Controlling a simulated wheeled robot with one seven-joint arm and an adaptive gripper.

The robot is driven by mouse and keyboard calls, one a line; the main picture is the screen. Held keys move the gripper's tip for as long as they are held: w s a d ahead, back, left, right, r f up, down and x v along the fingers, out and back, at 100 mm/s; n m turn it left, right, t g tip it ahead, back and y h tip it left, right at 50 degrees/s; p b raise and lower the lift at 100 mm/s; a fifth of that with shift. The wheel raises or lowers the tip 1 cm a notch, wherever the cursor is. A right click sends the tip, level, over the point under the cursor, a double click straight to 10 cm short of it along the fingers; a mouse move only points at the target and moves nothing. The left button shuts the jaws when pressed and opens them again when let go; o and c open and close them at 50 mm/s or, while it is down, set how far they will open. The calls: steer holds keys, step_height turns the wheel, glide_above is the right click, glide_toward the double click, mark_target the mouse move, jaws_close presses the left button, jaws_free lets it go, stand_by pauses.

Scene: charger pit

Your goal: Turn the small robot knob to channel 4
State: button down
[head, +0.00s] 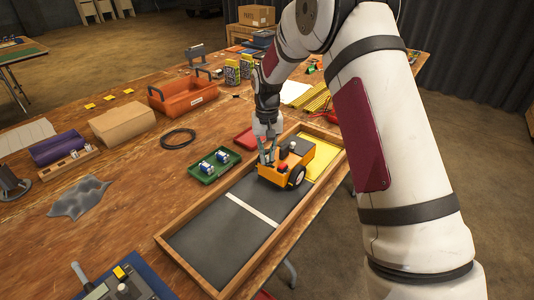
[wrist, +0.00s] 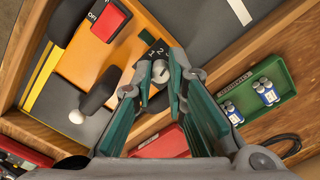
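The small robot (head: 286,165) is an orange wheeled body with a red switch in the tray. In the wrist view its orange top (wrist: 98,50) carries a red switch (wrist: 108,18) marked OFF and a small grey knob (wrist: 160,72) on a dark dial. Digits 1 and 2 show beside the knob; other marks are hidden and its pointer is unclear. My gripper (wrist: 160,78) is open, with its green-padded fingers on either side of the knob. I cannot tell whether a pad touches it. In the head view my gripper (head: 267,158) is at the robot's left end.
A wooden-framed tray (head: 205,283) with a grey floor and yellow end surrounds the robot. A green tray (head: 200,177) with two small blue-and-white items stands beside it. A red tray (head: 244,139), a black cable ring (head: 179,138) and an orange toolbox (head: 183,96) lie farther back.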

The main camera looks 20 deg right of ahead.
mark_target(267, 157)
steer(key=shift+m, duration=0.3)
steer(key=shift+m+b, duration=0.55)
steer(key=shift+m, duration=2.05)
steer(key=c, duration=1.8)
jaws_free()
steer(key=shift+c, duration=0.2)
step_height(267, 157, up, 12)
